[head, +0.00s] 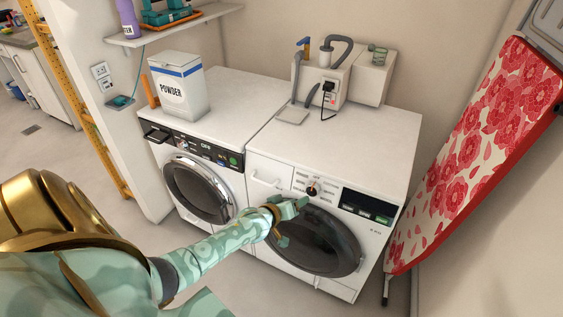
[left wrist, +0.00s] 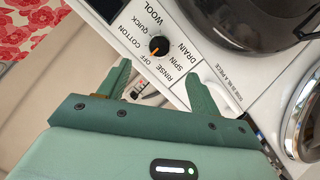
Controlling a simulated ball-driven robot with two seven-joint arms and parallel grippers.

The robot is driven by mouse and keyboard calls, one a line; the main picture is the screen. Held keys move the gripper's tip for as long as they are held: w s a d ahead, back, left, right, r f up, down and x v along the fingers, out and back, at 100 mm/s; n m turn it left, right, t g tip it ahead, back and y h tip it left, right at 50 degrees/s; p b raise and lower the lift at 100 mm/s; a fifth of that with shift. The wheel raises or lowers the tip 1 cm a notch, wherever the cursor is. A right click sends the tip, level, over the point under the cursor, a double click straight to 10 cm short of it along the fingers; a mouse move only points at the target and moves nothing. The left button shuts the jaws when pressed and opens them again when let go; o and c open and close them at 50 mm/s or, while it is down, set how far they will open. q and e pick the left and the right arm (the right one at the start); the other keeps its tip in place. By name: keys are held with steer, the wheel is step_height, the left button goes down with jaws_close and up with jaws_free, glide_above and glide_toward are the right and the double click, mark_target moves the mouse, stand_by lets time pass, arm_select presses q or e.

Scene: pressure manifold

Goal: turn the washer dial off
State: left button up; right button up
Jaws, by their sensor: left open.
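The washer (head: 385,168) is the white front-loader on the right, with a dark round door (head: 325,245). Its black dial (head: 313,187) is on the upper front panel. In the left wrist view the dial (left wrist: 158,45) has an orange mark pointing down-left, towards the printed OFF. COTTON, QUICK, WOOL, DRAIN, SPIN and RINSE are printed around it. My left gripper (head: 292,222) is open and empty, just below the dial in the head view. In the left wrist view its fingertips (left wrist: 158,69) sit either side below the dial, apart from it. My right gripper is not in view.
A second machine (head: 200,192) with its own control panel stands left of the washer. A powder box (head: 180,90) and a grey pipe unit (head: 325,80) stand on top. A flowered ironing board (head: 465,150) leans at the right. Floor in front is partly clear.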

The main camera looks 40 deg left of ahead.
arm_select(q)
steer(key=p+v, duration=0.1)
steer(key=v, duration=0.4)
steer(key=shift+s, duration=0.1)
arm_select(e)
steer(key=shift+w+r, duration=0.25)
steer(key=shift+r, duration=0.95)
